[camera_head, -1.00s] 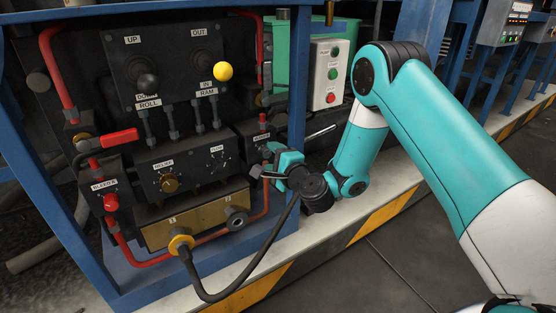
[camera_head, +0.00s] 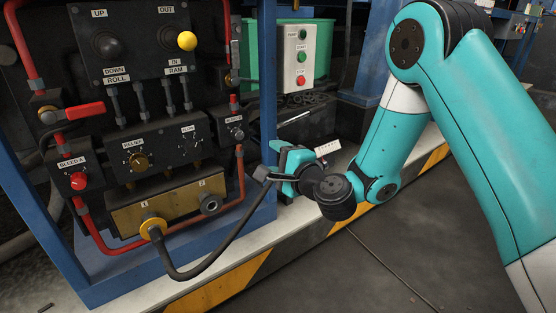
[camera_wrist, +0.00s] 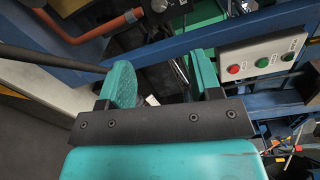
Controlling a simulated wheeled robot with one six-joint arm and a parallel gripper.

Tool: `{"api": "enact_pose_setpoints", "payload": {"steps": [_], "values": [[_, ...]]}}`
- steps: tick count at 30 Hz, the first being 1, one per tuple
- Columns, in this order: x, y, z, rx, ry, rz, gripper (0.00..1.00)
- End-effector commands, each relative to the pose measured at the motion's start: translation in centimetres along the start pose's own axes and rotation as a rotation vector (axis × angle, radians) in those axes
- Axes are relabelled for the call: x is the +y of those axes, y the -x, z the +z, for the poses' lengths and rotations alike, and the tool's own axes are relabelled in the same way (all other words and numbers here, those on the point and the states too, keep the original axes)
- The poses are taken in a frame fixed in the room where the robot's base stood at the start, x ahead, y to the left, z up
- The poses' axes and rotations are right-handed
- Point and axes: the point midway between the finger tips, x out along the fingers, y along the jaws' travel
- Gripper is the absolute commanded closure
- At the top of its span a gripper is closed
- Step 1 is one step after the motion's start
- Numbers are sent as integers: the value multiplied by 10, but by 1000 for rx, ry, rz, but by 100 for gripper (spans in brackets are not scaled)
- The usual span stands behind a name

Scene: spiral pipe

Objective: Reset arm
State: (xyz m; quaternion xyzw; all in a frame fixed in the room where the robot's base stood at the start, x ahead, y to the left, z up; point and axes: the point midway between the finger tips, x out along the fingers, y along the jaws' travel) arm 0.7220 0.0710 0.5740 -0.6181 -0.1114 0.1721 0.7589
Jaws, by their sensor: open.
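My gripper (camera_head: 266,176) is in front of the right blue post of the hydraulic panel. In the wrist view my gripper (camera_wrist: 163,78) has its two teal fingers apart, with nothing visible clasped between them. A black hose (camera_head: 212,262) runs from the yellow fitting (camera_head: 153,229) at port 1 up to beside my gripper; its far end is hidden there. In the wrist view a dark hose-like line (camera_wrist: 50,61) passes behind the left finger. I cannot tell if it touches.
The panel (camera_head: 150,150) has levers, knobs, a red-handled valve and red pipes. A blue post (camera_head: 266,100) stands close behind my gripper. A button box (camera_head: 299,55) is behind it. Open floor (camera_head: 350,270) lies in front of the kerb with yellow-black stripes.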

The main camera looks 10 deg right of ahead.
Motion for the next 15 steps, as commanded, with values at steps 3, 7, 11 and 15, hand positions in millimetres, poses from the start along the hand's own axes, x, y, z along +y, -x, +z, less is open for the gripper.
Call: {"api": "enact_pose_setpoints", "payload": {"steps": [3,7,11,15], "values": [[-4,0,4,-16,13,4,42],[-26,7,36,-138,126,42,42],[-57,34,93,-379,377,139,42],[-76,90,140,-654,703,285,42]]}}
